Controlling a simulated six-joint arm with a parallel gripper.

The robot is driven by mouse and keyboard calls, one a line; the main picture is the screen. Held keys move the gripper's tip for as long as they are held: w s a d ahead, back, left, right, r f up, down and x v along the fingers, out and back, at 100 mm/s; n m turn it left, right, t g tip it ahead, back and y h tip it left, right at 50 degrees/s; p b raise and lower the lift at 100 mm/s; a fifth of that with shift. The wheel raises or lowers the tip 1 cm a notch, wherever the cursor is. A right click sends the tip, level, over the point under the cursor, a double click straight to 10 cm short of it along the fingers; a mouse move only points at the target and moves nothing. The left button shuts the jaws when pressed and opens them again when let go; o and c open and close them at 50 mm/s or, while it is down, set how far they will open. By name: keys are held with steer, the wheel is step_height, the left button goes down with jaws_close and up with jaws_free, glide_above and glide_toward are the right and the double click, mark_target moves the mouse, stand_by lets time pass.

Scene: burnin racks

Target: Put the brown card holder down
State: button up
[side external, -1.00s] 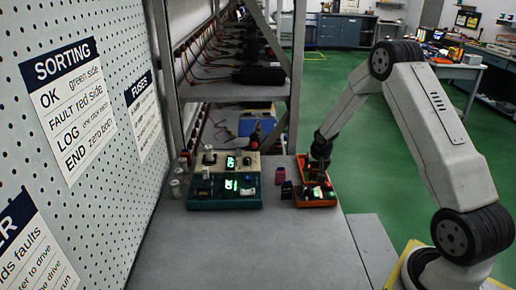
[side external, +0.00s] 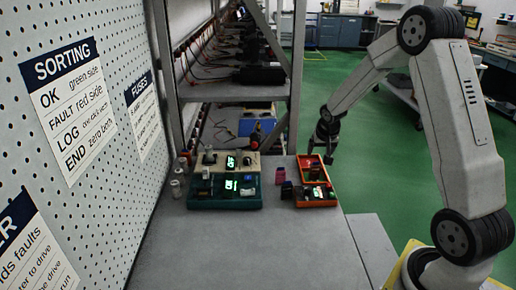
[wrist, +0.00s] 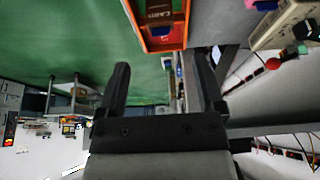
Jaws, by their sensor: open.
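My gripper (side external: 325,157) is open and raised just above the far end of the orange tray (side external: 316,204). In the wrist view its two fingers (wrist: 160,68) stand wide apart with nothing between them. The orange tray (wrist: 165,46) shows at the top of that view, beyond the fingertips. A small reddish-brown block with lettering, which looks like the brown card holder (wrist: 158,10), lies inside it, apart from my gripper and cut by the frame edge. In the side view I cannot single out the holder among the tray's small items.
A green tray (side external: 225,204) with lit displays stands left of the orange tray, with a beige unit (side external: 240,162) behind it. A small pink and dark item (side external: 281,176) stands between the trays. The grey bench front (side external: 245,250) is clear.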

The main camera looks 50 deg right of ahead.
steer(key=shift+v, duration=1.15)
steer(key=s+a+n+y, duration=0.1)
steer(key=s+a+n, duration=0.3)
steer(key=a, duration=0.8)
steer(key=s+a+n+y, duration=0.2)
steer(key=s+a+n, duration=0.3)
steer(key=s+a, duration=0.4)
steer(key=shift+a+g, duration=0.3)
steer(key=shift+a, duration=1.9)
steer(key=shift+s+r, duration=0.1)
